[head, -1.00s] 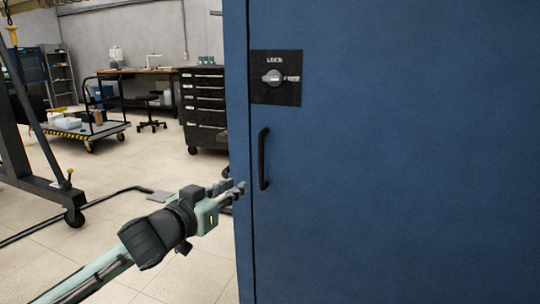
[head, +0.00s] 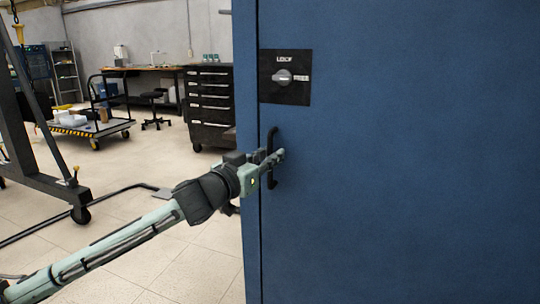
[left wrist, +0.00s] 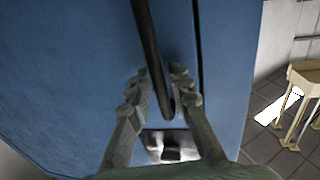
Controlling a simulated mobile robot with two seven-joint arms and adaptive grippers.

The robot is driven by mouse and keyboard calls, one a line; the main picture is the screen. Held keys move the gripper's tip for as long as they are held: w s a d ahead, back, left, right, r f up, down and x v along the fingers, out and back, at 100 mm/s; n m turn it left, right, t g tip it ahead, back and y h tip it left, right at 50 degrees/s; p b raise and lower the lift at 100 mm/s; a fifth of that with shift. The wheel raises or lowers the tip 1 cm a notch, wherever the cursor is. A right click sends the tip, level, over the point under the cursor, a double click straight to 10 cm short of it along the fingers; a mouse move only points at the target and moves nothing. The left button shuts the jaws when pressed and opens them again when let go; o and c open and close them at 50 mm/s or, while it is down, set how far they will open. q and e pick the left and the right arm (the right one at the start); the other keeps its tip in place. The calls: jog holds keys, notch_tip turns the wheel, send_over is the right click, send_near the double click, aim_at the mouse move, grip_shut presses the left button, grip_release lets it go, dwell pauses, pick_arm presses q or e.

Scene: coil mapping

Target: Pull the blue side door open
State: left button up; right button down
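The blue side door (head: 410,190) fills the right of the head view and shows closed, with a thin seam along its left edge. Its black vertical bar handle (head: 272,137) is near that edge. My left gripper (head: 277,157) is at the middle of the handle and hides part of it. In the left wrist view the door (left wrist: 70,60) fills most of the picture, and the handle (left wrist: 149,42) runs between the two fingers (left wrist: 160,85). The fingers are apart, one on each side of the bar, with gaps showing. My right gripper is not in view.
A black lock panel (head: 285,95) with a grey knob sits above the handle. Left of the door are a black drawer cabinet (head: 211,105), a workbench (head: 150,69), a flat cart (head: 98,132) and a dark wheeled frame (head: 40,185). The floor between is mostly clear.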

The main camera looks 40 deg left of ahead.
pick_arm(q)
jog(key=shift+c, duration=0.2)
grip_shut()
dwell(0.3)
